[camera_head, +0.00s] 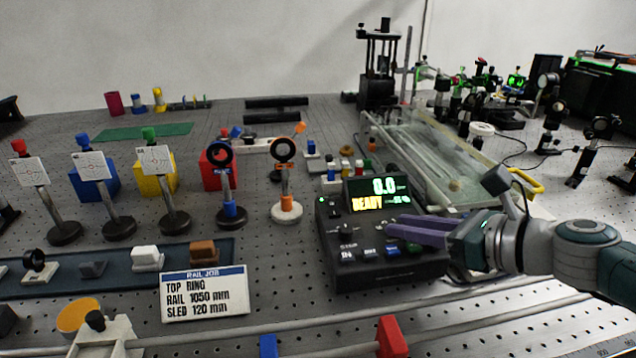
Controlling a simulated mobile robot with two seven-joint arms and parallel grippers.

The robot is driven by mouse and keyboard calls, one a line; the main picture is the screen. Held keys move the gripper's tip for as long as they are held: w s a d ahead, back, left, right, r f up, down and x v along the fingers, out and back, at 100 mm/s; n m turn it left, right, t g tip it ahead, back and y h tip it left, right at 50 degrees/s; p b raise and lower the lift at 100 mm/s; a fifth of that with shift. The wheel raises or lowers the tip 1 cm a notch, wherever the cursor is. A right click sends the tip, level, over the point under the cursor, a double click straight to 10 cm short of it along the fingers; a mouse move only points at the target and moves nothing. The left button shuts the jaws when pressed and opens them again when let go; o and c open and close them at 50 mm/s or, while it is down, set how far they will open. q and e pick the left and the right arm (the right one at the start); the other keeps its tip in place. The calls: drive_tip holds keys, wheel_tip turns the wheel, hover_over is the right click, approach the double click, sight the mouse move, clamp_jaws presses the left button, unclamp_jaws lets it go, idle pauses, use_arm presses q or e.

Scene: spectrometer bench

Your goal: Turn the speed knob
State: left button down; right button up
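A black control box (345,270) sits on the bench right of centre. Its lit display (377,194) reads 0.0 and READY. A dark knob (345,229) stands on the left of its top panel. Several buttons line the front of the panel, among them a blue button (392,250) and a green button (413,248). My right gripper (392,224) reaches in from the right, with its two purple fingers low over the panel, to the right of that knob. Whether anything is between the fingers cannot be seen. The fingers cover part of the panel. My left gripper is not in view.
A white sign (204,293) reading RAIL JOB stands left of the box. Post-mounted optics (285,180) and target cards (156,161) stand at left. A clear-covered track (430,150) lies behind the box. A rail with a red block (391,337) runs along the front.

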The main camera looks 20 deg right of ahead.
drive_tip(key=shift+o, duration=0.7)
drive_tip(key=shift+s+r, duration=0.1)
drive_tip(key=shift+s, duration=0.1)
drive_tip(key=p+v, duration=0.2)
drive_tip(key=v, duration=0.7)
drive_tip(key=shift+s, duration=0.2)
drive_tip(key=shift+d+r, duration=0.1)
drive_tip(key=shift+d, duration=0.05)
drive_tip(key=shift+s, duration=0.1)
